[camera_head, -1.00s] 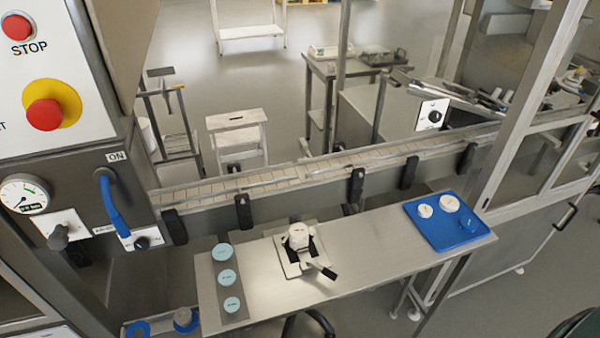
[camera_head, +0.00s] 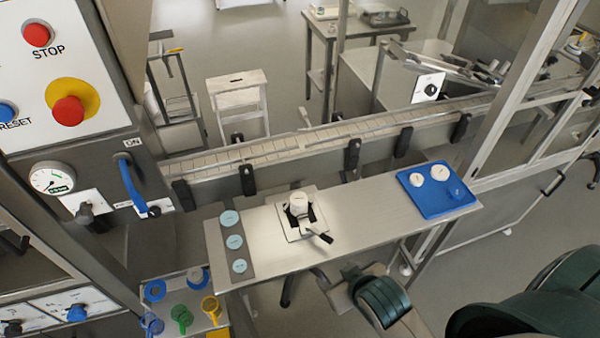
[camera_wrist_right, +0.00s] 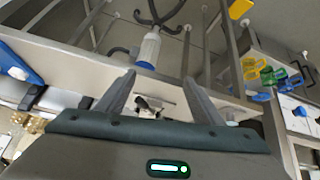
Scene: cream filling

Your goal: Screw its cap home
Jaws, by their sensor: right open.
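A small white jar (camera_head: 298,201) stands upright in a clamp fixture (camera_head: 316,230) with a black handle, at the middle of the steel table. Whether a cap sits on the jar is too small to tell. Two white round lids, the left one (camera_head: 415,180) and the right one (camera_head: 440,173), lie on the blue tray (camera_head: 430,208) at the table's right end. My right gripper (camera_head: 350,273) is at the table's front edge, to the right of and nearer than the fixture. In the right wrist view its two fingers (camera_wrist_right: 160,82) are apart with nothing between them. My left gripper is out of view.
A grey strip with several pale blue discs (camera_head: 234,242) lies at the table's left end. A blue piece (camera_head: 456,190) is on the tray. A conveyor (camera_head: 300,148) runs behind the table. The table between fixture and tray is clear.

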